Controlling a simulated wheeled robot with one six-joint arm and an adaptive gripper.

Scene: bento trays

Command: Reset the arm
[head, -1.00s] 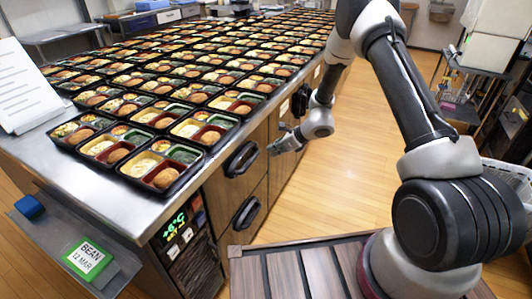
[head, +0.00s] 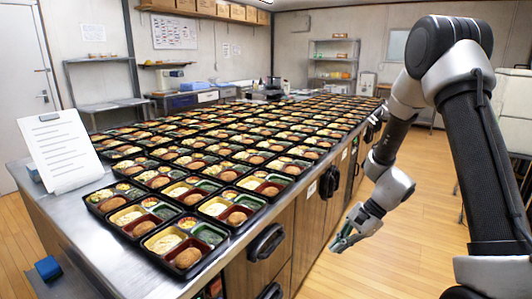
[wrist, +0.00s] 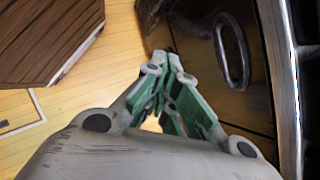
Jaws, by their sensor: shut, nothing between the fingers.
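My gripper (head: 340,243) hangs at the end of my arm, beside the counter's wooden front and over the floor. In the wrist view my gripper (wrist: 166,62) has its green-padded fingers together at the tips, with nothing between them. A dark cabinet door with a ring-shaped handle (wrist: 232,50) is right of the fingers in that view. My arm rises at the right of the head view and bends down to the gripper.
Rows of filled bento trays (head: 188,283) cover the steel counter (head: 88,238). A clipboard (head: 58,150) stands at its left end. Black handles (head: 266,241) stick out from the counter front. The wooden floor (head: 400,255) right of the counter is clear.

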